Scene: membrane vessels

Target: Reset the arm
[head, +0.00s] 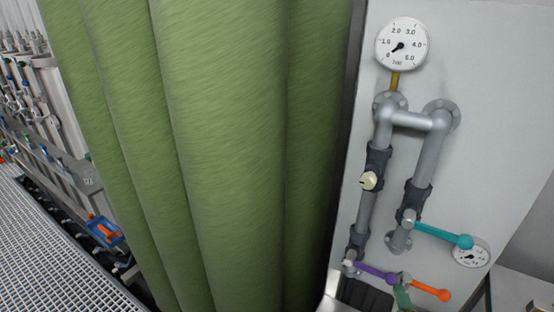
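Neither of my grippers can be made out in the head view. A pale and dark part shows at the bottom edge, right of centre, and I cannot tell what it is. The panel (480,130) on the right carries grey pipework (425,165) with a round pressure gauge (402,45) on top, its needle near the low end. A teal lever (440,235), a purple lever (375,272) and an orange lever (431,290) sit on the lower pipes. A cream knob (369,181) is on the left pipe.
A tall green curtain (225,130) fills the middle and hides what is behind it. Vessel racks with pipes (65,165) and a blue-and-orange valve (105,231) stand at left. Metal grating floor (50,250) is at lower left. A smaller gauge (471,252) is beside the teal lever.

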